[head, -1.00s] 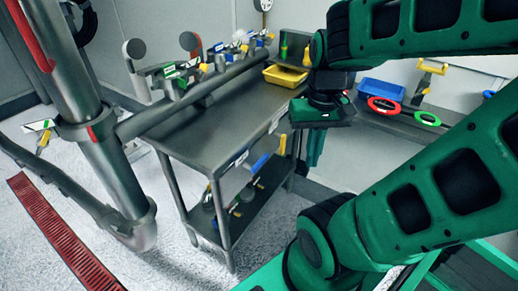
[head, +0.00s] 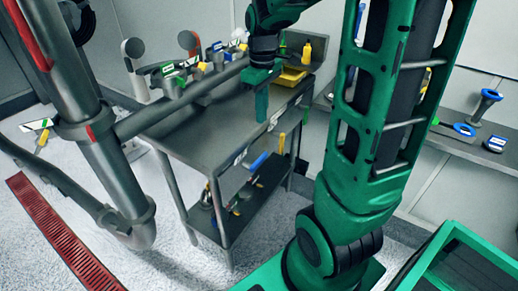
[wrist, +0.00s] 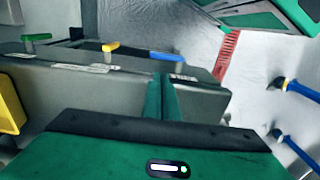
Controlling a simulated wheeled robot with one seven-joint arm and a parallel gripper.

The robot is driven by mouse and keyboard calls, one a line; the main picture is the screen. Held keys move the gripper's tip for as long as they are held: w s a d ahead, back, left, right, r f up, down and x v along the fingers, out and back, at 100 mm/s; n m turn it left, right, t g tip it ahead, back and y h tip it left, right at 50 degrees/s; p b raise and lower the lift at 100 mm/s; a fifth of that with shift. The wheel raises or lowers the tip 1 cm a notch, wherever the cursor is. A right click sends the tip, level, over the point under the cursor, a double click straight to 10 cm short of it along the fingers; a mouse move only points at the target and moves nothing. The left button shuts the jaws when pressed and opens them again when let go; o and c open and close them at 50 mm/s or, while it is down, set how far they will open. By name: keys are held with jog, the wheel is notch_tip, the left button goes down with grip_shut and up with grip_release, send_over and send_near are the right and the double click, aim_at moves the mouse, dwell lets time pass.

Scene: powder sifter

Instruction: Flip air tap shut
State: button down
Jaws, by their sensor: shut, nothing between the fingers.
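I cannot tell which handle is the air tap. In the head view, a yellow handle (head: 282,143) and a blue handle (head: 258,162) show below the table's front edge. In the wrist view, a green handle (wrist: 37,37), a yellow handle (wrist: 110,46) and a blue handle (wrist: 166,57) stand in a row along the labelled edge. My gripper (head: 262,118) points down over the table near its front edge, shut and empty. Its fingers (wrist: 161,85) show together in the wrist view, nearest the blue handle, with no clear contact.
The grey table (head: 200,140) carries a yellow tray (head: 290,78) at the back. A pipe (head: 165,115) with several small fittings runs along its left. A lower shelf (head: 240,215) holds more parts. A red floor grating (head: 60,230) lies at left.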

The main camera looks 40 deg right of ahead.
aim_at(261, 156)
jog(key=shift+f, duration=0.1)
notch_tip(261, 156, down, 14)
jog(key=shift+s+r, duration=0.1)
dwell(0.6)
jog(key=shift+a, duration=0.1)
dwell(0.3)
